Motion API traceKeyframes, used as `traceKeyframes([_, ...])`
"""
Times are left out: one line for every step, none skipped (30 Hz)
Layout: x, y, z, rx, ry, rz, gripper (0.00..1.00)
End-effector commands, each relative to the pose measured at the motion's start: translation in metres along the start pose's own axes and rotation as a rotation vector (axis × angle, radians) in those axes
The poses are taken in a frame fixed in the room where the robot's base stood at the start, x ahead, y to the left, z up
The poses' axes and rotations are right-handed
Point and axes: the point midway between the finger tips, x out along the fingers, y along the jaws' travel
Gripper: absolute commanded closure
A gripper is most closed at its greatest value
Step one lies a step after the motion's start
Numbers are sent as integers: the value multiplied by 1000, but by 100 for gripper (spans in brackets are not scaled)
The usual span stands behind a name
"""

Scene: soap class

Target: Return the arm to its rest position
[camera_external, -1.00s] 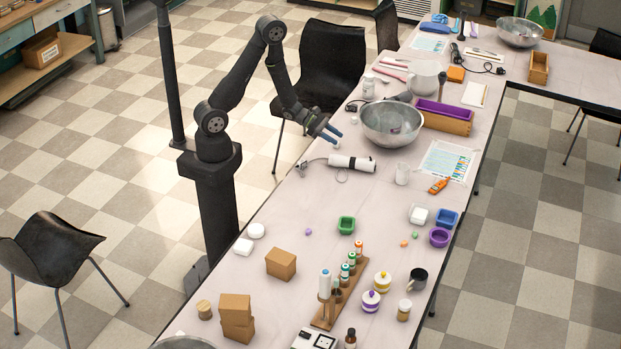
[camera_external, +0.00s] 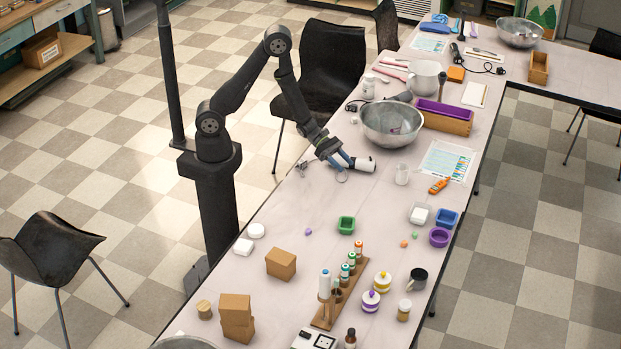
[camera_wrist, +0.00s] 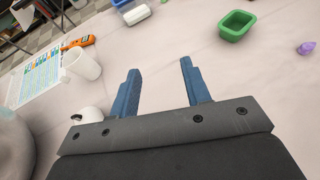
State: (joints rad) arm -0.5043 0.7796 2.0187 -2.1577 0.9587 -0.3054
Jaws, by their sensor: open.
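My gripper (camera_external: 343,161) is over the table near the white cylindrical hand blender or similar tool (camera_external: 362,164), which it partly hides in the external view. In the wrist view my two blue fingers (camera_wrist: 160,78) are spread apart, with only bare table between them. Nothing is held. My arm reaches out from its column at the table's left side, with the elbow raised and the forearm angled down. In the wrist view the rounded white end of the tool (camera_wrist: 88,115) shows just left of the fingers.
A large metal bowl (camera_external: 392,125) stands close behind my gripper. A white cup (camera_external: 402,174) is to the right, and a green tray (camera_external: 346,225) is nearer the front. A black chair (camera_external: 330,62) stands behind the arm. The table left of the green tray is mostly clear.

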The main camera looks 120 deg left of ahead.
Motion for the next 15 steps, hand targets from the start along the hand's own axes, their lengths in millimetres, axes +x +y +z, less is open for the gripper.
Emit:
traceKeyframes([7, -9, 3, 9, 0, -19, 57])
traceKeyframes([11, -13, 4, 13, 0, -28, 57])
traceKeyframes([16, -19, 6, 18, 0, -42, 57])
traceKeyframes([19, -24, 8, 22, 0, -51, 57])
traceKeyframes([22, -29, 9, 26, 1, -61, 57])
traceKeyframes([27, -35, 11, 31, 1, -73, 57])
traceKeyframes([30, -40, 12, 35, 1, -83, 57])
traceKeyframes([34, -44, 13, 39, 1, -93, 57])
traceKeyframes([38, -51, 15, 45, 1, -105, 57])
traceKeyframes([41, -56, 17, 49, 1, -115, 57])
traceKeyframes([44, -60, 18, 53, 1, -124, 57])
traceKeyframes([49, -67, 20, 59, 1, -137, 57])
traceKeyframes([52, -72, 21, 63, 1, -146, 57])
traceKeyframes([55, -77, 22, 67, 1, -155, 57])
traceKeyframes([58, -84, 24, 73, 1, -169, 57])
